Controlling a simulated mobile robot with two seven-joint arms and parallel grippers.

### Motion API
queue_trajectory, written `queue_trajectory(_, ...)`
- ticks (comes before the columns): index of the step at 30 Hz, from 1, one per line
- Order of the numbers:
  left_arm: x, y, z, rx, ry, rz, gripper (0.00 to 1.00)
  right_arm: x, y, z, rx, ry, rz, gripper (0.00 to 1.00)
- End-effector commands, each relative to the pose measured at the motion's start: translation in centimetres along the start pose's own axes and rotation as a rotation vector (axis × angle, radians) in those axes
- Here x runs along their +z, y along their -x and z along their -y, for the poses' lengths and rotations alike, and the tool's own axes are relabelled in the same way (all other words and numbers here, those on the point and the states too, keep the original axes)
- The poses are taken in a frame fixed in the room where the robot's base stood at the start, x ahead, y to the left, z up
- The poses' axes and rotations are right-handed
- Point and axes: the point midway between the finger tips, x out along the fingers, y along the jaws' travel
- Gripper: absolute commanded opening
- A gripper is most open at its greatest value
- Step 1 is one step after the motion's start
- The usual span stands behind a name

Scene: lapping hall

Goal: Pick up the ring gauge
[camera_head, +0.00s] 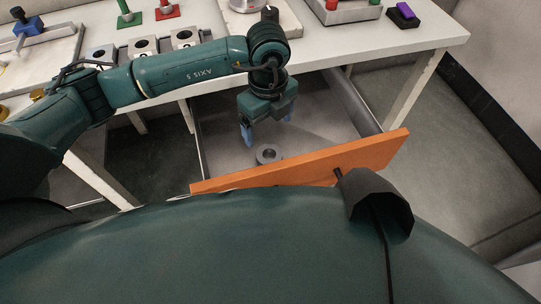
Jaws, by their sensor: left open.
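The ring gauge (269,154), a small grey metal ring with a dark hole, lies on the floor of an open drawer, close behind its orange front. My left gripper (267,132) points down into the drawer from above. Its blue fingers are spread, with nothing between them, and sit a little above and behind the ring in the picture. I cannot tell the exact height gap. My right gripper does not show.
The open drawer's orange front (310,165) and grey side wall (352,100) stand around the ring. The white table (415,42) above holds grey blocks with holes, red and green pieces, a tray (345,14) and a purple-topped block (405,12). Most of the drawer floor is bare.

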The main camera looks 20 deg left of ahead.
Motion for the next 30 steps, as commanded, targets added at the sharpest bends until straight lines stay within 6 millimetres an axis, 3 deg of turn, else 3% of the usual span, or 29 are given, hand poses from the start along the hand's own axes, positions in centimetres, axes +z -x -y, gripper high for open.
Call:
queue_trajectory(1, -0.1, -1.3, -0.1, 0.005, -0.001, -0.003, 0.85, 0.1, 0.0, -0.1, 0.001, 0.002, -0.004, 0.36)
queue_trajectory(6, -0.1, -4.1, -0.1, 0.003, -0.001, -0.004, 0.85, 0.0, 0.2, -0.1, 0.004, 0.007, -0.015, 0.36)
queue_trajectory(14, -0.2, -6.1, 0.0, 0.001, -0.004, -0.005, 0.85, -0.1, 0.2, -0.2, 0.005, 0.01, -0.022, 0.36)
queue_trajectory(21, -0.4, -9.7, 0.0, 0.002, -0.003, -0.006, 0.85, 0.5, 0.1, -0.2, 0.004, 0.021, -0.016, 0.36)
queue_trajectory(30, -0.3, -10.5, 0.0, -0.001, -0.004, -0.005, 0.85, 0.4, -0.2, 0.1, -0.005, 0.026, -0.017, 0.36)
